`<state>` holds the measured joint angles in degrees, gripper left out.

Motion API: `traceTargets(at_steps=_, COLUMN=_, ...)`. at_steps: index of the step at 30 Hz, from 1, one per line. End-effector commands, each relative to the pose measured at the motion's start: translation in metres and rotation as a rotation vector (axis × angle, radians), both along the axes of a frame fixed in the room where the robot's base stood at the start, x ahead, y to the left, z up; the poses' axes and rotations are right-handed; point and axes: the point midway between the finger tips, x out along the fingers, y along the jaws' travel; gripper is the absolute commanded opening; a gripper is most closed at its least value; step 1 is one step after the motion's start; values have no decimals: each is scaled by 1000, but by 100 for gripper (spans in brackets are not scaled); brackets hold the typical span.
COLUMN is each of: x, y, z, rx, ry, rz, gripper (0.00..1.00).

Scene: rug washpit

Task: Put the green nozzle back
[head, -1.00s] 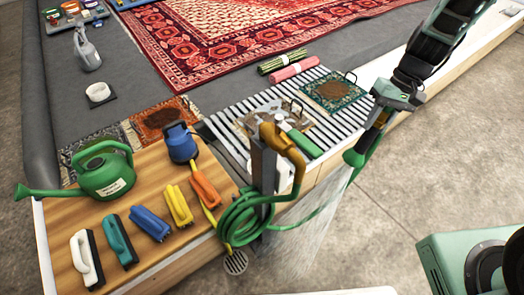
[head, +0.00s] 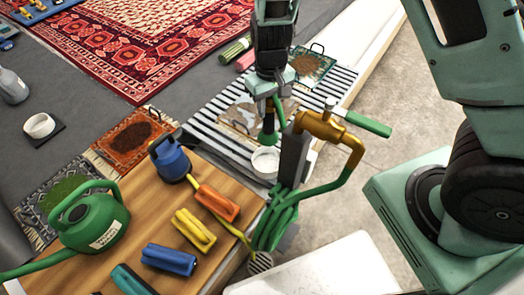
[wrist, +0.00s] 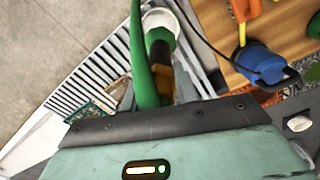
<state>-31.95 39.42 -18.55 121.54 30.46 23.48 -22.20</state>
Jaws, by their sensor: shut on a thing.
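The green nozzle (head: 268,133) hangs mouth down under my gripper (head: 270,104), which is shut on it above the slatted grate. A white round cup (head: 265,161) is just below the nozzle, beside the dark post (head: 292,157). In the wrist view the nozzle's flared end (wrist: 160,40) points at the white cup (wrist: 161,18). I cannot tell whether they touch. The green hose (wrist: 141,55) runs beside the nozzle there. My gripper's fingers (wrist: 184,82) are partly hidden by the wrist housing.
The post carries a brass tap (head: 322,127) with a green lever (head: 367,124), and a coiled green hose (head: 275,222). A mat and board lie on the grate (head: 205,120).

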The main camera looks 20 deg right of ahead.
Motion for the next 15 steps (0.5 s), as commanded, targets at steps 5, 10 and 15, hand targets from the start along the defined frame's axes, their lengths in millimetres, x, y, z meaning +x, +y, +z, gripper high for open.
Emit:
traceTargets(at_steps=5, x=0, y=-1, z=-54, rx=-1, ry=4, rz=-1, gripper=7)
traceTargets(at_steps=10, x=0, y=-1, z=-93, rx=-1, ry=3, rz=-2, gripper=7)
traceTargets(at_steps=15, x=1, y=0, z=-112, rx=0, ry=0, rz=-1, gripper=7)
